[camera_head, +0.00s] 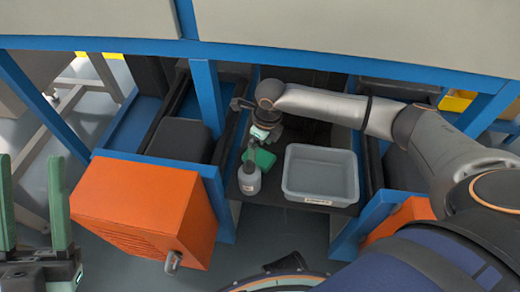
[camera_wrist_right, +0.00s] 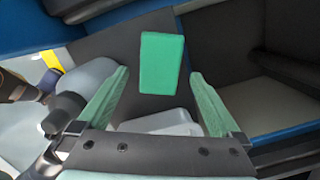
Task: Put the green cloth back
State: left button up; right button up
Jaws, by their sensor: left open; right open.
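The green cloth (camera_head: 265,158) lies on the dark shelf, behind the spray bottle. In the right wrist view the cloth (camera_wrist_right: 162,63) is a flat green rectangle, seen between and beyond the fingertips. My right gripper (camera_head: 259,138) hangs above the cloth in the head view, its fingers hard to make out there. In its wrist view the right gripper (camera_wrist_right: 159,75) is open and empty, with a finger to each side of the cloth. My left gripper (camera_head: 33,205) is at the far left, open and empty, with its green fingers pointing up.
A spray bottle (camera_head: 249,182) stands close in front of the cloth. A grey bin (camera_head: 320,198) with a label stands to its right on the dark shelf (camera_head: 285,210). An orange box (camera_head: 140,210) and blue frame posts (camera_head: 207,85) flank the opening.

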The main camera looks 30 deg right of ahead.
aim_at(264, 158)
pick_arm(q)
jog(key=shift+m, duration=0.5)
jog(key=r+p, duration=0.3)
jog(key=r, duration=0.1)
jog(key=shift+a, duration=0.25)
pick_arm(e)
notch_tip(264, 158, up, 9)
jog(key=s, duration=0.1)
jog(key=shift+d, duration=0.3)
pick_arm(q)
jog(key=shift+s+f, duration=0.1)
jog(key=shift+f, duration=0.05)
